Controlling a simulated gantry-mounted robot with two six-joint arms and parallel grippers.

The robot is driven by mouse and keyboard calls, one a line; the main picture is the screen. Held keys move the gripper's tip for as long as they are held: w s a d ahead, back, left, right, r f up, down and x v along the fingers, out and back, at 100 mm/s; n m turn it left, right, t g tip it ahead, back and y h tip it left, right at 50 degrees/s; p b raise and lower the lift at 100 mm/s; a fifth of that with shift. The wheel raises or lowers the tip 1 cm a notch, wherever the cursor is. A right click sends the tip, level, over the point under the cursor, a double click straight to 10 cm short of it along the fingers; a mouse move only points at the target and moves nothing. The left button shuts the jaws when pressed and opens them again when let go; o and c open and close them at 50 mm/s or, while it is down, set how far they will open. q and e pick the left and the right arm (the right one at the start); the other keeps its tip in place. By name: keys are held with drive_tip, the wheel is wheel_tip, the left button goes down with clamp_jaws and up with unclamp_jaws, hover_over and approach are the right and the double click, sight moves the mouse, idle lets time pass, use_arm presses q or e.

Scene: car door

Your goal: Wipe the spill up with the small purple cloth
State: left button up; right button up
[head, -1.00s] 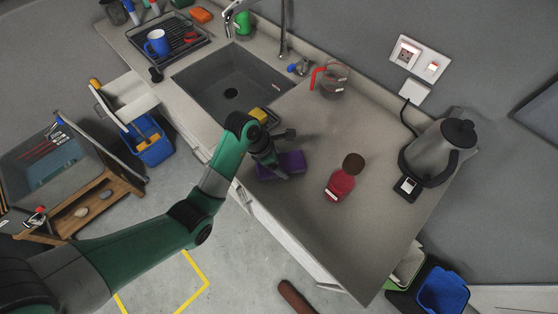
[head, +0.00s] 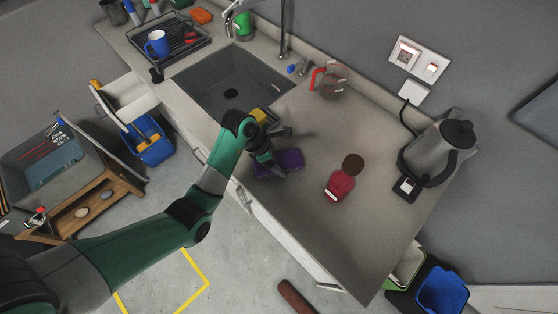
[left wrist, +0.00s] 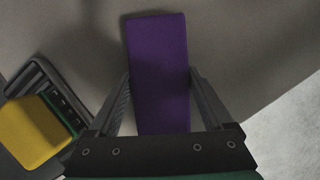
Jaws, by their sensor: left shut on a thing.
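The small purple cloth (head: 290,160) lies on the grey counter near its front edge, just right of the sink. In the left wrist view the cloth (left wrist: 159,72) is a flat purple rectangle running between my fingers. My left gripper (head: 272,163) is over the cloth, shut on it, with one finger along each long side; it also shows in the left wrist view (left wrist: 160,85). My right gripper is not in view.
A glass jug with a red handle (head: 331,79) and a kettle (head: 438,150) stand farther back. The sink (head: 231,88) and a yellow sponge (left wrist: 34,134) are to the left. The counter's right front is clear.

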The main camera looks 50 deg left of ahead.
use_arm(q)
drive_tip(key=shift+a, duration=0.3)
drive_tip(key=shift+d, duration=1)
drive_tip(key=shift+a, duration=1)
idle(0.5)
drive_tip(key=shift+r, duration=0.1)
wheel_tip(320, 180, up, 5)
drive_tip(key=p, duration=0.6)
drive_tip(key=shift+p, duration=0.35)
wheel_tip(320, 180, up, 2)
drive_tip(key=shift+p, duration=0.9)
